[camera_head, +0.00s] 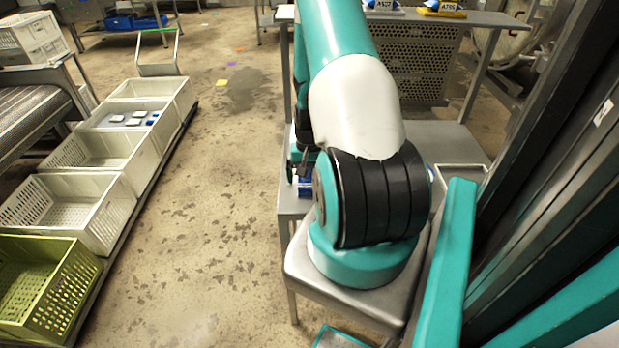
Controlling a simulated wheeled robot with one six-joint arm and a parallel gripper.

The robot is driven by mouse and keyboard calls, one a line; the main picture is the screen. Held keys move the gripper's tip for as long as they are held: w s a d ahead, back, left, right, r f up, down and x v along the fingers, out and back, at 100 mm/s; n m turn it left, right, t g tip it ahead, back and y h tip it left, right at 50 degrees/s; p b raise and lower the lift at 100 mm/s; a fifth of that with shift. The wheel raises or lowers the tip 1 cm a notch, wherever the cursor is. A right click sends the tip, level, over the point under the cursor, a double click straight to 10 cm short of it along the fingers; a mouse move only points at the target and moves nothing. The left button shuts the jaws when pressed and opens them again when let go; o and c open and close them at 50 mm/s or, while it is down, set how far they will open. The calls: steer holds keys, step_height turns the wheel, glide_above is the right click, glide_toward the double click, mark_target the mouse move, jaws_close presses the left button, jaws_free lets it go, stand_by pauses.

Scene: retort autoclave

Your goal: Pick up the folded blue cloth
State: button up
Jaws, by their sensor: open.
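My gripper (297,172) shows only partly as a dark shape at the left edge of my arm, pointing down and open. A small blue thing (305,187), which looks like the folded blue cloth, lies on the grey metal table (290,207) just below and beside my gripper. My arm covers most of it, so its full shape is hidden. I cannot tell whether the fingers touch it.
White crates (68,208) and a green crate (45,285) stand in a row at the left. A perforated metal crate (415,70) and labelled blue-and-white items (443,6) are at the back. The concrete floor (205,200) between is clear.

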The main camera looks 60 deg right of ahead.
steer(key=c, duration=1)
steer(key=shift+r, duration=0.15)
step_height(320, 180, up, 20)
steer(key=b, duration=0.1)
